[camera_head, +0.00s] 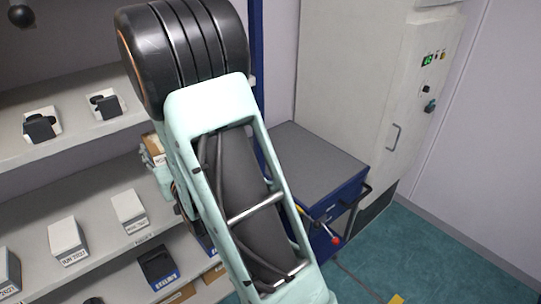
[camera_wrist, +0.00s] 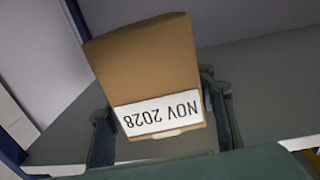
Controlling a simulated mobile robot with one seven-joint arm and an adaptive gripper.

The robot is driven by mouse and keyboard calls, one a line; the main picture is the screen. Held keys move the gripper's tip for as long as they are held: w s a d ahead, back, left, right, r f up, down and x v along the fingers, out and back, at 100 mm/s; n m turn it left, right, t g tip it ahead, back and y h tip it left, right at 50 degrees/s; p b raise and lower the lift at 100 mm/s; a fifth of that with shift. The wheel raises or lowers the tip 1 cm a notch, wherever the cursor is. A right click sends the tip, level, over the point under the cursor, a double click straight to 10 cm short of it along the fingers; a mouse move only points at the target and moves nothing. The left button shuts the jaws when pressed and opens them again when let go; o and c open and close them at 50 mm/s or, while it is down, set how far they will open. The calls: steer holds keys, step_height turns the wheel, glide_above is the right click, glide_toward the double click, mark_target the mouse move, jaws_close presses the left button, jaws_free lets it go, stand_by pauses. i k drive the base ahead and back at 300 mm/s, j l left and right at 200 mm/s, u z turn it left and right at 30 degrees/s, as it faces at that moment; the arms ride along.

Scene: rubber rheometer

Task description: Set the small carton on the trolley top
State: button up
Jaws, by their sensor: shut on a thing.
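The small carton (camera_wrist: 150,65) is brown with a white label reading NOV 2028, upside down in the wrist view. My gripper (camera_wrist: 158,115) is shut on it, with a dark finger on each side. In the head view, a brown carton corner (camera_head: 153,146) shows at the left edge of my arm, in front of the shelving; my arm hides most of the gripper there. I cannot tell whether the carton touches the shelf. The trolley top (camera_head: 318,160) is a bare grey surface on a blue body, right of my arm.
A tall pale cabinet (camera_head: 350,80) stands behind the trolley. A red-knobbed lever (camera_head: 336,240) sticks out near the trolley front. Green floor (camera_head: 430,260) is open at right.

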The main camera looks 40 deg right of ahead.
mark_target(323, 174)
steer(key=l+u, duration=0.8)
steer(key=k+l+u, duration=0.15)
steer(key=u, duration=0.25)
steer(key=k+l+u, duration=0.35)
steer(key=l, duration=0.25)
steer(key=k+l+u, duration=0.3)
steer(key=l, duration=0.25)
steer(key=k+l+u, duration=0.2)
steer(key=k+l, duration=1.25)
steer(key=l, duration=0.45)
